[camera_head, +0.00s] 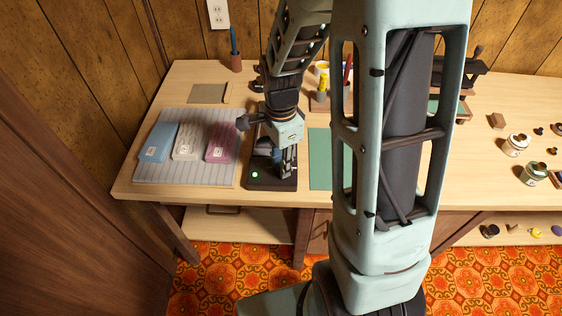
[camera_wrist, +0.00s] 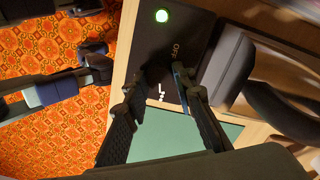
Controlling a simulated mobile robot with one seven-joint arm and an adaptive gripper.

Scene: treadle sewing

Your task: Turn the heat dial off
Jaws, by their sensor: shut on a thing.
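The black heating base (camera_head: 288,184) stands on the table, with a lit green light (camera_head: 255,174) at its front left corner. In the wrist view the base (camera_wrist: 190,22) carries the word OFF and small white marks, and its green light (camera_wrist: 161,15) also shows. My gripper (camera_head: 289,172) is down at the right front part of the base. In the wrist view my gripper (camera_wrist: 160,80) has its two fingers apart, around the heat dial. The dial is dark on dark and mostly hidden, so its pointer setting cannot be read.
A dark iron with a curved handle (camera_wrist: 275,108) is close beside my fingers. A striped mat (camera_head: 190,118) with blue, cream and pink folded cloths lies left. A green mat (camera_head: 320,158) lies right of the base. Pots and small items stand at far right.

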